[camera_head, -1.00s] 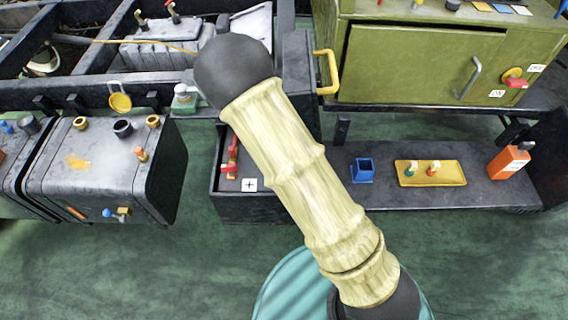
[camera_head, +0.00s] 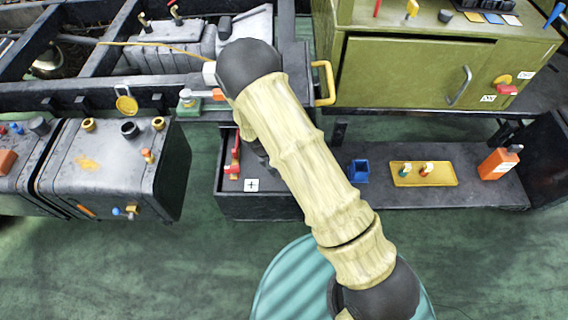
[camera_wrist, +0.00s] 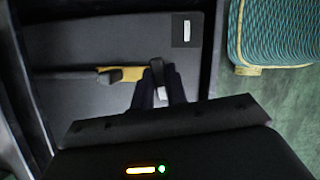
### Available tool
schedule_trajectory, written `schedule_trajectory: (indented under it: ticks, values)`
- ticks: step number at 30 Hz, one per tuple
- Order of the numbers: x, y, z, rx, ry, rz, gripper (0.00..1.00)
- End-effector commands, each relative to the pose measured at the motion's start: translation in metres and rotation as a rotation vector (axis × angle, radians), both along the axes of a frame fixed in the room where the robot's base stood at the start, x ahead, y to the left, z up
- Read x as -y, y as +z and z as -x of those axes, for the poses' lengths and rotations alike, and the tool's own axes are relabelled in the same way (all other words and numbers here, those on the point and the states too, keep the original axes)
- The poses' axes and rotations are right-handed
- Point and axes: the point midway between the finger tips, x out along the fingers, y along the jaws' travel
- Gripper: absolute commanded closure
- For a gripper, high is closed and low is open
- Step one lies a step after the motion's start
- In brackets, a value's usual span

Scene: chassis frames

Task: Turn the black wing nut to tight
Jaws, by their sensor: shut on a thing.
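In the wrist view, my gripper (camera_wrist: 158,72) points down onto the terminal in the dark box, with its two dark fingers close together. It is shut on the black wing nut (camera_wrist: 159,80), of which only a small part shows between the fingers. A brass-coloured clamp (camera_wrist: 135,74) reaches left from it to a black cable end (camera_wrist: 75,78). A black label with a white bar (camera_wrist: 187,30) lies above right. In the head view, my arm hides the wing nut and most of the gripper; how tight the nut is cannot be seen.
The box (camera_head: 258,206) holds a red terminal (camera_head: 233,165) beside a plus label (camera_head: 251,185). A grey tank (camera_head: 85,170) is left.

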Motion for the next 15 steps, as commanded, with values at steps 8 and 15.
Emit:
schedule_trajectory:
  ticks: [8, 15]
  values:
    - [-0.0002, 0.0001, -0.0003, 0.0, -0.025, 0.0, 1.0]
    - [-0.0003, 0.0002, -0.0004, 0.001, -0.023, 0.0, 0.8]
